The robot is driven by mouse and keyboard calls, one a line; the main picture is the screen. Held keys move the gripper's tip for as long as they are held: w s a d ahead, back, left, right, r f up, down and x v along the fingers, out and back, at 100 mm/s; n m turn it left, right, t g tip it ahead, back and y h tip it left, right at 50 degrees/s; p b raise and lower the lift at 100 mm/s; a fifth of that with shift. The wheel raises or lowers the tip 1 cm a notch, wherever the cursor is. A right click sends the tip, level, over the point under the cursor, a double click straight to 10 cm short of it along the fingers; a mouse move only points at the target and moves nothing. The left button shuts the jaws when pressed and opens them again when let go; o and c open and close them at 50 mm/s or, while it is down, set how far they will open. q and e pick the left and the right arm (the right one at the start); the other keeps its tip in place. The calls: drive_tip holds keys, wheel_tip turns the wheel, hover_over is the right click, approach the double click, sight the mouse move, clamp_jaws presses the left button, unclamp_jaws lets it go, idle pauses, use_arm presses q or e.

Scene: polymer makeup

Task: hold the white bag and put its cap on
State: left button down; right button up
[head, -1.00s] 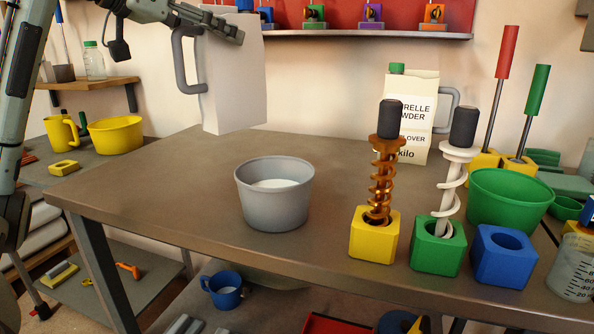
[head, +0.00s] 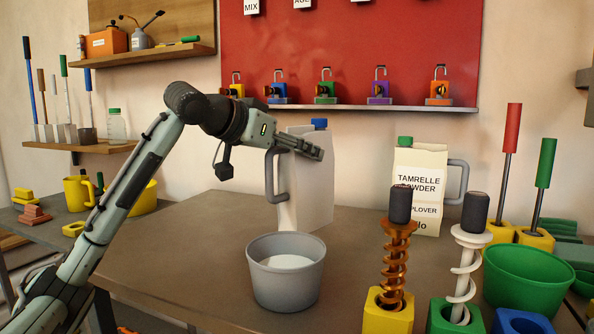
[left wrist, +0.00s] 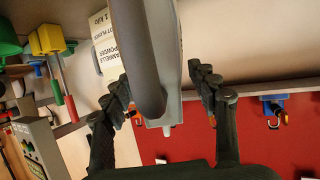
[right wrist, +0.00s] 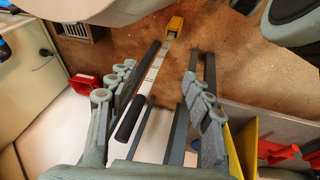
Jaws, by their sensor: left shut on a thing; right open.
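The white bag (head: 312,190) stands upright behind the grey bucket in the head view, with a grey handle (head: 275,180) on its left side. A blue cap (head: 320,124) shows at its top; I cannot tell how firmly it sits. My left gripper (head: 312,150) is shut on the handle, whose grey bar (left wrist: 145,55) passes between the fingers in the left wrist view. The bucket partly hides the bag's base, so I cannot tell if it touches the table. My right gripper (right wrist: 155,105) is open and empty, seen only in its wrist view.
The grey bucket (head: 285,285) holds white content. At right are a labelled powder bag (head: 418,205) with green cap, an orange auger (head: 393,255), a white auger (head: 463,265) and a green bowl (head: 526,280). A shelf (head: 385,107) with padlocks is behind. The table's left part is clear.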

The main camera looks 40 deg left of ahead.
sight(297, 171)
use_arm(q)
wheel_tip(297, 171, down, 4)
drive_tip(key=shift+r+b, duration=0.1)
drive_tip(key=shift+b, duration=0.55)
use_arm(e)
drive_tip(key=r, duration=0.2)
drive_tip(key=shift+s+a+r+t, duration=0.2)
drive_tip(key=shift+a+r+t, duration=0.1)
drive_tip(key=shift+r, duration=0.1)
use_arm(q)
drive_tip(key=shift+f, duration=0.25)
drive_tip(key=shift+c, duration=2.3)
unclamp_jaws()
use_arm(e)
drive_tip(key=shift+w+a, duration=0.15)
drive_tip(key=shift+w, duration=0.15)
use_arm(q)
drive_tip(key=shift+r, duration=0.1)
